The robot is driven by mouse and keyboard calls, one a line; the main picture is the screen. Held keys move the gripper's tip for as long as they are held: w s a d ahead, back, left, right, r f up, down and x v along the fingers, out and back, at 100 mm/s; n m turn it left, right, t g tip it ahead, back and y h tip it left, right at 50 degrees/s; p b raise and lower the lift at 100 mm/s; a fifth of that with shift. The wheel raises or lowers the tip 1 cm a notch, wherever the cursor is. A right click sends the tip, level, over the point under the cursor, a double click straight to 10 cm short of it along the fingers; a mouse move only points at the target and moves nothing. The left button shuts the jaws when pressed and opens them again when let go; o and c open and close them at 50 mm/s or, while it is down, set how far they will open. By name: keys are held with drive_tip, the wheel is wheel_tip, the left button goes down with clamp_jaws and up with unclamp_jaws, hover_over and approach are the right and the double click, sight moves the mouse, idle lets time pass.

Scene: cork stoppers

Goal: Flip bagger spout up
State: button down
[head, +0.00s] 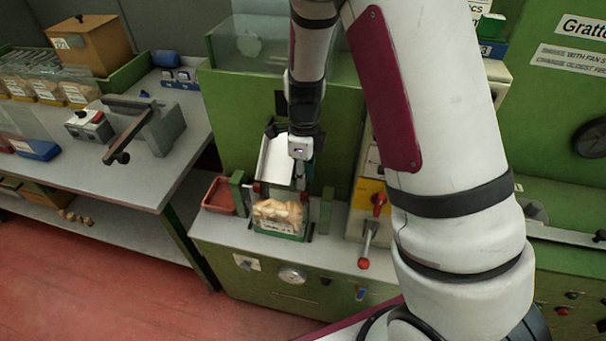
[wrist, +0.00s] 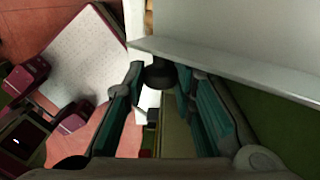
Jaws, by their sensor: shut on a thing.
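The bagger spout (head: 275,160) is a pale metal chute on the front of the green bagger (head: 345,130), tilted, above a clear bag of corks (head: 279,212). My gripper (head: 304,172) points down at the spout's right side; its fingertips are partly hidden in the head view. In the wrist view, my gripper (wrist: 160,80) has its teal-padded fingers closed around a dark round knob (wrist: 160,73) beside the pale spout's edge (wrist: 230,68). The knob's join to the spout is not clear.
A red tray (head: 219,196) sits left of the bag. A red-handled lever (head: 368,240) stands to the right. A grey bench (head: 150,180) with a clamp-like tool (head: 140,130) is at left, across a narrow gap. Red floor shows at lower left.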

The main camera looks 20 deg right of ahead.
wheel_tip(320, 180, up, 2)
drive_tip(key=shift+s+a+r+g+y, duration=0.1)
drive_tip(key=shift+r+g+y, duration=0.1)
drive_tip(key=shift+g+y, duration=0.55)
drive_tip(key=shift+s+r+g+y+b, duration=0.1)
drive_tip(key=shift+r+g+y+b, duration=0.7)
drive_tip(key=shift+r+g, duration=0.75)
drive_tip(key=c, duration=1.3)
unclamp_jaws()
drive_tip(key=shift+a, duration=0.1)
wheel_tip(320, 180, up, 10)
